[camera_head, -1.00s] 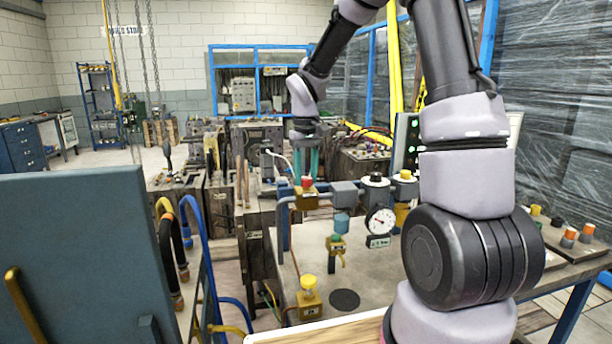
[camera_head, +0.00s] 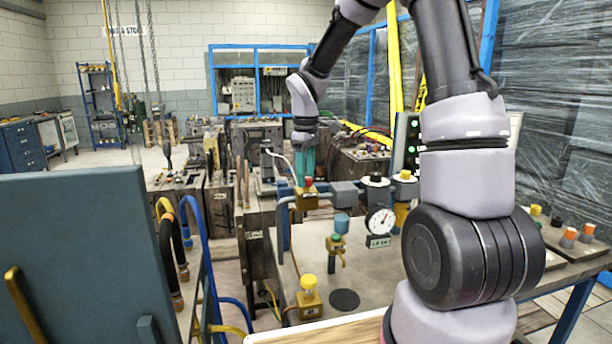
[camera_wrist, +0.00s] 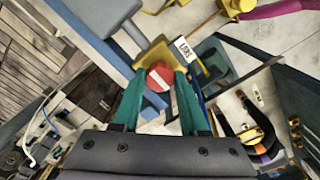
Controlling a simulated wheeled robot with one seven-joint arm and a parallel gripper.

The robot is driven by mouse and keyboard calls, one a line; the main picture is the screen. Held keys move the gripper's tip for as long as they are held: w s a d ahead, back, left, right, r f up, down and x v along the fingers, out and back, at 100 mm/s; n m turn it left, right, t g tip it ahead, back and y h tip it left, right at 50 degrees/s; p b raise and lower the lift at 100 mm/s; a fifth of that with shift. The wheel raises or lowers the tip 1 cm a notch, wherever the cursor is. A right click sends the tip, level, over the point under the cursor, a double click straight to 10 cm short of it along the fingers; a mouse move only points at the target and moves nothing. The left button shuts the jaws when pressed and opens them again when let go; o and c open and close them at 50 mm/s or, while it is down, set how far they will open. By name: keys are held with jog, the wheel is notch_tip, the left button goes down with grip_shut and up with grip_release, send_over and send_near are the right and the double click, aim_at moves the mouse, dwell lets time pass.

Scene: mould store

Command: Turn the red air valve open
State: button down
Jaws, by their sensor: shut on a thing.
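The red valve knob (camera_head: 308,181) sits on top of a yellow valve body (camera_head: 307,202) on the pipe line over the bench. My gripper (camera_head: 305,175) comes down from above with its green fingers on either side of the knob. In the wrist view the round red knob (camera_wrist: 160,76), with a white bar across its top, lies between the fingertips of my gripper (camera_wrist: 159,82). The gripper is shut on it. The fingers hide part of the knob's sides. A white label (camera_wrist: 187,48) stands beside the valve.
A dial gauge (camera_head: 380,221) with a small display below it hangs to the right of the valve. A dark panel (camera_head: 80,255) fills the lower left. Blue hoses (camera_head: 205,265) hang beside it.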

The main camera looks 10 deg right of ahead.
dwell(0.4)
jog(key=shift+c, duration=2.2)
grip_release()
notch_tip(320, 180, up, 11)
